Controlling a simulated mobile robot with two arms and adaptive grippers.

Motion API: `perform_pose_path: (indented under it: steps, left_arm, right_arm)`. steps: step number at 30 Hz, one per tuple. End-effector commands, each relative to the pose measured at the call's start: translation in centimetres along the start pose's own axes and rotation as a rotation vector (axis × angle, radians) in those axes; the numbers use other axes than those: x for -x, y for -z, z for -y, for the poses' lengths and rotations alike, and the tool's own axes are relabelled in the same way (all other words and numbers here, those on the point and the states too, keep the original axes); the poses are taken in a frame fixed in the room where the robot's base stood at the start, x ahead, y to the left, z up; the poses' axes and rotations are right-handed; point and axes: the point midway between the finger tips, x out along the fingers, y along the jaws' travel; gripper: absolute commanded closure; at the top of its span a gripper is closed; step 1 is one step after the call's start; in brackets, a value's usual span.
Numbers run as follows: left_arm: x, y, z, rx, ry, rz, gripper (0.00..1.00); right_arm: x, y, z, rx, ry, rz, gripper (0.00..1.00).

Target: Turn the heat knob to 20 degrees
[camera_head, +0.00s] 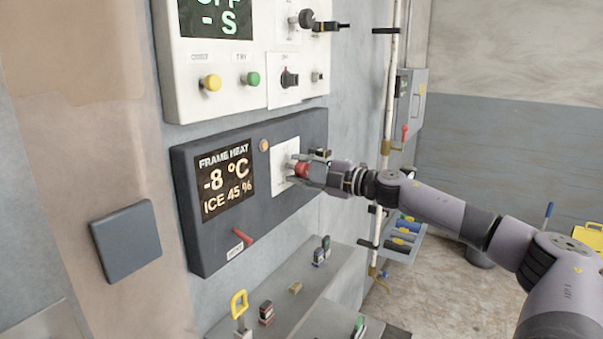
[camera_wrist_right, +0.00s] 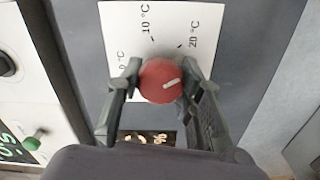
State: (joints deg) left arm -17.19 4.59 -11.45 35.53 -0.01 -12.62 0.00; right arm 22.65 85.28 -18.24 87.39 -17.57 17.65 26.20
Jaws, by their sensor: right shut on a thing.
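The red heat knob (camera_wrist_right: 155,92) sits on a white dial plate with marks for 0, 10 and 20 °C. A short white line on the knob points to the right in the wrist view, not in line with the 20 °C tick (camera_wrist_right: 180,46). In the head view the knob (camera_head: 301,168) is partly covered by my right gripper (camera_head: 305,170). My right gripper is shut on the knob, one finger on each side. The frame heat display (camera_head: 226,182) reads -8 °C and ICE 45 %. My left gripper is not in view.
The dark heat panel (camera_head: 195,250) has a red lever (camera_head: 236,236) below its display. A white panel (camera_head: 180,85) with yellow and green buttons and a black knob (camera_head: 289,78) is above. A shelf (camera_head: 330,290) with small items juts out below.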

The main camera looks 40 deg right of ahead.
Motion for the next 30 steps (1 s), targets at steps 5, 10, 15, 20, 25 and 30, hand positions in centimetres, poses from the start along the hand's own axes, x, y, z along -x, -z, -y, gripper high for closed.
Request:
perform_pose_path:
  steps: [5, 10, 15, 20, 25, 30]
  left_arm:
    - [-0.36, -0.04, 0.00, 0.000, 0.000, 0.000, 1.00]
    - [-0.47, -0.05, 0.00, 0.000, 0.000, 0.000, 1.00]
    - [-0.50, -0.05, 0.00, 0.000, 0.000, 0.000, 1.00]
    - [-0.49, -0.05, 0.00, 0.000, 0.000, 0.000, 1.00]
    - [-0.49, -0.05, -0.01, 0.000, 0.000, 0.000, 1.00]
    - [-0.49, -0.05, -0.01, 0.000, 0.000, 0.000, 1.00]
  right_arm:
    - [-0.01, 0.01, 0.17, 0.076, 0.001, -0.001, 0.94]
    - [-0.02, 0.02, 0.16, 0.118, 0.002, -0.001, 0.94]
    - [-0.02, 0.02, 0.16, 0.132, 0.002, -0.002, 0.94]
    - [-0.02, 0.03, 0.17, 0.133, 0.002, -0.002, 0.94]
    - [-0.02, 0.03, 0.18, 0.132, 0.002, -0.002, 0.94]
    - [-0.02, 0.03, 0.16, 0.131, 0.002, -0.002, 0.55]
